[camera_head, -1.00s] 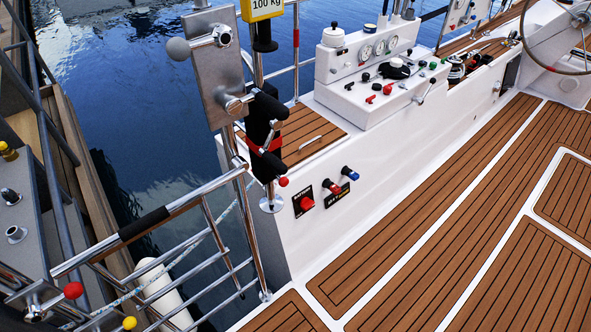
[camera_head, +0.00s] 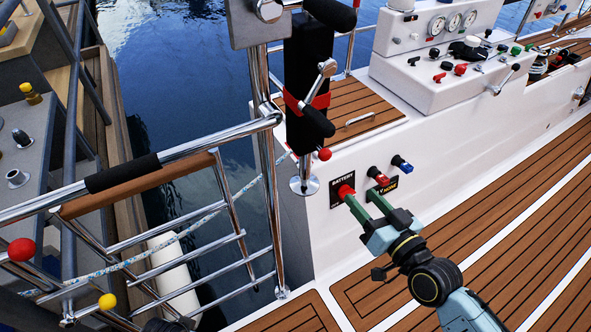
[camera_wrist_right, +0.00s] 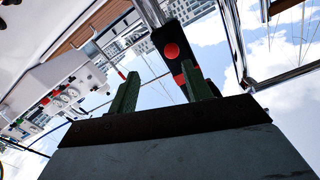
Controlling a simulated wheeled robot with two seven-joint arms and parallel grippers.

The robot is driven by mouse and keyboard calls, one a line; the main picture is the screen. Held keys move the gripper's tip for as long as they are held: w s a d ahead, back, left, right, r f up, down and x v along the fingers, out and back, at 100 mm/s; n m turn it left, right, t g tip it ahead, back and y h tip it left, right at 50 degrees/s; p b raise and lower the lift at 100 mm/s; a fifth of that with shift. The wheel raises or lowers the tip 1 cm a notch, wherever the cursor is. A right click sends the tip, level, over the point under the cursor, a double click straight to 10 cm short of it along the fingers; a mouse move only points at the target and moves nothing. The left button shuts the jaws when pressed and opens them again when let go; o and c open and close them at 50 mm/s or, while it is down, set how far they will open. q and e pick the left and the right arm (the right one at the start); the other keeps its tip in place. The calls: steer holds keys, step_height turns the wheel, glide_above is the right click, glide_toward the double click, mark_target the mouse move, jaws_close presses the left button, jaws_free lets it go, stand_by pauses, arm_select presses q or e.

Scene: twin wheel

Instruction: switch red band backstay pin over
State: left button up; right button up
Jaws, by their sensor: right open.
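The black backstay cylinder (camera_head: 305,65) stands upright at the rail with a red band (camera_head: 320,102) around it. A chrome lever (camera_head: 322,75) and a black pin handle (camera_head: 317,122) sit at the band. A red ball (camera_head: 324,154) shows at its lower end. My right gripper (camera_head: 360,193) is open and empty, below and to the right of the red ball, in front of the battery switch panel. In the right wrist view, a red ball (camera_wrist_right: 172,51) appears beyond the open fingers (camera_wrist_right: 160,78), against the black cylinder (camera_wrist_right: 166,37). My left gripper does not show.
The red battery knob (camera_head: 345,191) is close behind my right fingertips in the picture. Red (camera_head: 377,174) and blue (camera_head: 402,164) knobs are beside it. The chrome rail (camera_head: 190,146) crosses at left. Teak deck (camera_head: 470,215) is open at right.

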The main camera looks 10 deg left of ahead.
mark_target(328, 158)
steer(key=shift+y, duration=0.4)
steer(key=b+x, duration=0.1)
steer(key=x, duration=0.3)
steer(key=r+b+x, duration=0.1)
steer(key=x, duration=0.3)
steer(key=b+x, duration=0.1)
steer(key=x, duration=0.3)
steer(key=shift+a+r, duration=0.4)
steer(key=shift+a, duration=0.05)
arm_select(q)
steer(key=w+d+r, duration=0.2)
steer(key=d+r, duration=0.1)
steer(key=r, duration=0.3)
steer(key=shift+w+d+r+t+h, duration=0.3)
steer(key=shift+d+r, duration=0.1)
arm_select(e)
steer(key=shift+w+a+r, duration=0.1)
steer(key=shift+w+a, duration=0.25)
steer(key=shift+w, duration=0.05)
jaws_close()
